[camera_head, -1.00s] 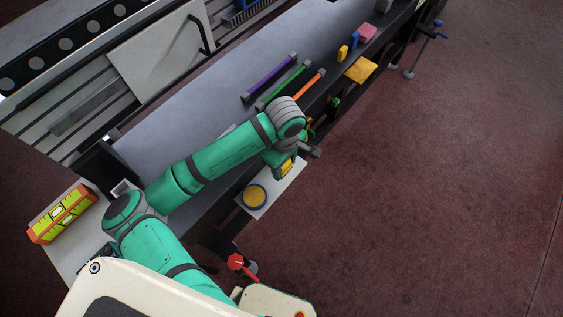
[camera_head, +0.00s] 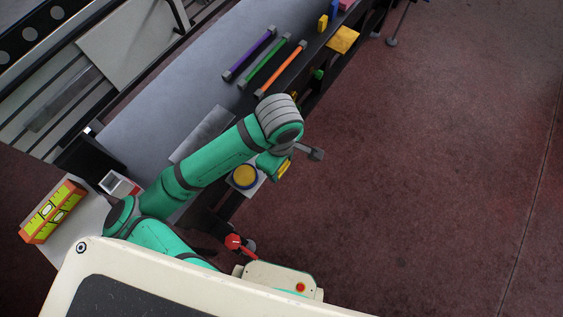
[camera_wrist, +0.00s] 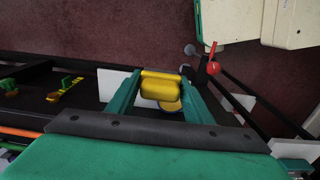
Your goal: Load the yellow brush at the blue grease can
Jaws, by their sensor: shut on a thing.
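The yellow brush (camera_wrist: 160,87) is held between the two green fingers of my gripper (camera_wrist: 160,92) in the wrist view. Its yellow part also shows in the head view (camera_head: 284,170), under the end of my arm; its bristles cannot be made out. The blue grease can (camera_head: 245,177) is round, with a yellow top, and stands on a white plate just left of my gripper in the head view. In the wrist view the can (camera_wrist: 171,107) is partly hidden behind the brush. I cannot tell whether brush and can touch.
Purple (camera_head: 249,54), green (camera_head: 272,65) and orange (camera_head: 281,69) bars lie on the grey table. A yellow-green level-like box (camera_head: 53,212) stands at the left. A red knob (camera_head: 234,241) is below the can.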

